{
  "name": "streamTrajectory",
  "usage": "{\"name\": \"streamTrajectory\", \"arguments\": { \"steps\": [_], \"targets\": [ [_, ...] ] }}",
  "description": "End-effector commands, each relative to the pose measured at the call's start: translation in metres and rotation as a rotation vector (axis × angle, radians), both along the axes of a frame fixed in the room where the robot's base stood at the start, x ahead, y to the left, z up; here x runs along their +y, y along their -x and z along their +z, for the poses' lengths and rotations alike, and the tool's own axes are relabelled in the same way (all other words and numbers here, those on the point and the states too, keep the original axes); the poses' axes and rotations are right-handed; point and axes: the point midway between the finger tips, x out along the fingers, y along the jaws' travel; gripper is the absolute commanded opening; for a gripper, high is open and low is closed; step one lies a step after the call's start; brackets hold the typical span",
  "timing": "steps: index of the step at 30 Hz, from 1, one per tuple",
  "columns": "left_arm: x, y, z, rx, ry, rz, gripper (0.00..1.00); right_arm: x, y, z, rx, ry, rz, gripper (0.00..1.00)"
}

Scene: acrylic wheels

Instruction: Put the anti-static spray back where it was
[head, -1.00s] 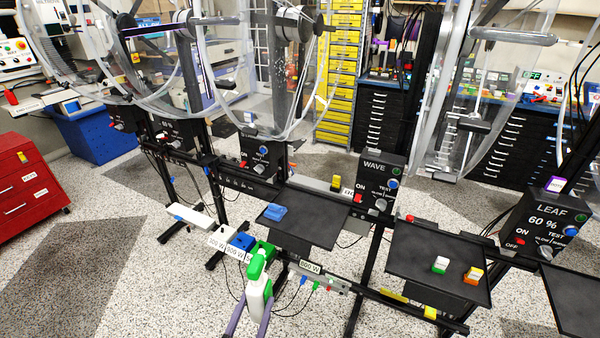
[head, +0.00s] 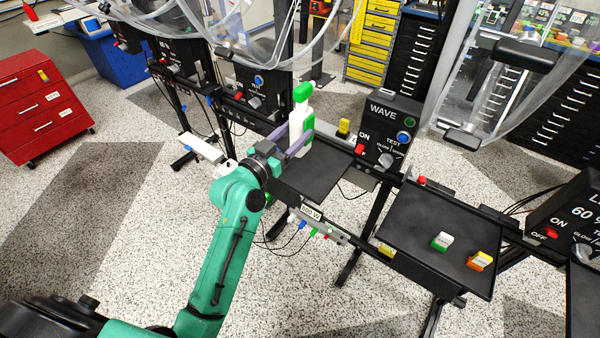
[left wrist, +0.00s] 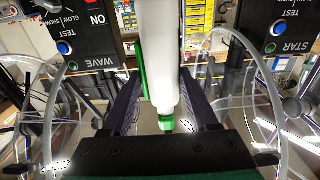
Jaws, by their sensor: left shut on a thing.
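The anti-static spray is a white bottle with a green top (head: 296,122). It is upright in the head view, in front of the left part of the black tray under the WAVE box (head: 390,130). My left gripper (head: 298,142) is shut on it, with purple fingers on either side. In the left wrist view the white bottle body (left wrist: 161,65) runs between the fingers, with a green part near the gripper. I cannot tell whether its base touches the tray (head: 325,180). My right gripper is not in view.
A second black tray (head: 415,225) on the right holds a green-and-white block (head: 442,241) and an orange-and-white block (head: 479,261). Clear acrylic wheels (head: 545,70) stand above the stands. A red drawer cabinet (head: 40,110) is at the left. The second tray's middle is bare.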

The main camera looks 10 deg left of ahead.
Motion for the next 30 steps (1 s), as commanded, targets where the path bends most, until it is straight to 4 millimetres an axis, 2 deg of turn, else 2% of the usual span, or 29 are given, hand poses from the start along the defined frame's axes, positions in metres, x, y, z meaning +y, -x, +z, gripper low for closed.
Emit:
{"name": "streamTrajectory", "arguments": {
  "steps": [1,3,6,8,10,13,21,30],
  "targets": [
    [0.004,-0.017,0.013,-0.016,-0.006,-0.006,0.38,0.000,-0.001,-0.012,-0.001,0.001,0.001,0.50],
    [0.010,-0.035,0.032,-0.017,-0.005,-0.010,0.38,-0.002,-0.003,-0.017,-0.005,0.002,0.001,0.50],
    [0.017,-0.051,0.053,-0.016,0.001,-0.008,0.38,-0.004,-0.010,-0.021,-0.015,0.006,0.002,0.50],
    [0.019,-0.055,0.060,-0.013,0.005,-0.006,0.38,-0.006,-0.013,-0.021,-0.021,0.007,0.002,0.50],
    [0.020,-0.057,0.056,-0.009,0.007,-0.006,0.38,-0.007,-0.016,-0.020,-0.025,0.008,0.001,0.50],
    [0.021,-0.057,0.031,-0.004,0.008,-0.004,0.38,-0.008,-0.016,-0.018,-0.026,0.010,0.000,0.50],
    [0.021,-0.057,-0.063,-0.008,0.004,-0.004,0.38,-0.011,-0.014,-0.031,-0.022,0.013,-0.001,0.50],
    [0.021,-0.057,-0.124,-0.011,0.004,-0.005,0.38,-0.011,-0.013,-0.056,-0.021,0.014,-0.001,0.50]
  ]
}}
